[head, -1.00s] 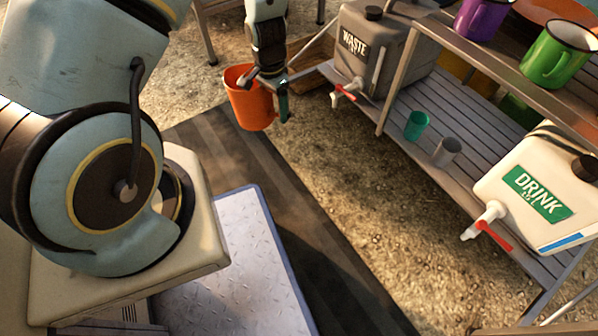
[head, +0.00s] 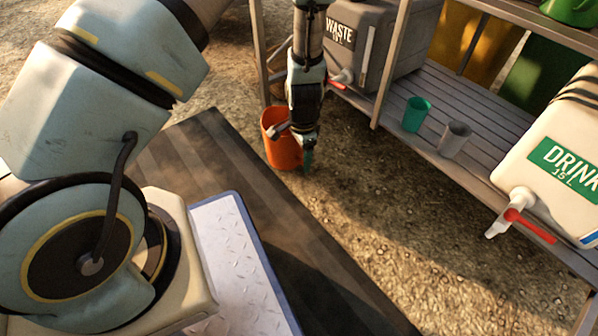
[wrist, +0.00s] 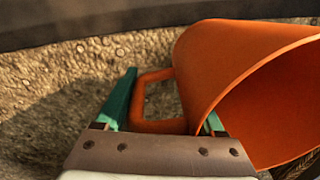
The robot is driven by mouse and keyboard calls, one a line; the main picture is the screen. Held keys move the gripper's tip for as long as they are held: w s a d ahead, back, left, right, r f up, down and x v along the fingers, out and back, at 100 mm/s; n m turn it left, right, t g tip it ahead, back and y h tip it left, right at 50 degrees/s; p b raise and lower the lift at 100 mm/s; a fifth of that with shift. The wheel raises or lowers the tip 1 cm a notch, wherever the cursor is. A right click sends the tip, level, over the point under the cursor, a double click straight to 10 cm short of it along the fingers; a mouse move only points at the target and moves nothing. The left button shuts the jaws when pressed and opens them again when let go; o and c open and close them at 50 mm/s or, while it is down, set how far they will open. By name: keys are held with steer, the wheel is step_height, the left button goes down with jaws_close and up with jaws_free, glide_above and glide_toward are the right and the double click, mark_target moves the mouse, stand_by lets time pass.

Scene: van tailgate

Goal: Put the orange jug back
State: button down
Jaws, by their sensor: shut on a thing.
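The orange jug (head: 284,152) hangs upright in the head view, left of the waste container's tap and over the gravel. My gripper (head: 304,150) points down at its right side, partly in front of it. In the wrist view the jug (wrist: 225,60) fills the right side, with its open mouth toward the lower right. My gripper (wrist: 168,103) is shut on the jug's handle (wrist: 150,100), which lies between the two green fingers. The jug's underside is hidden in both views.
A slatted shelf (head: 463,95) holds the grey waste container (head: 379,50), a teal cup (head: 416,114), a grey cup (head: 454,139) and the white drink container (head: 540,160). Shelf posts stand close behind the jug.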

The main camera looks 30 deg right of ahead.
step_height(320, 180, down, 5)
steer(key=b, duration=0.2)
steer(key=shift+f+b, duration=0.1)
steer(key=shift+b, duration=0.3)
jaws_free()
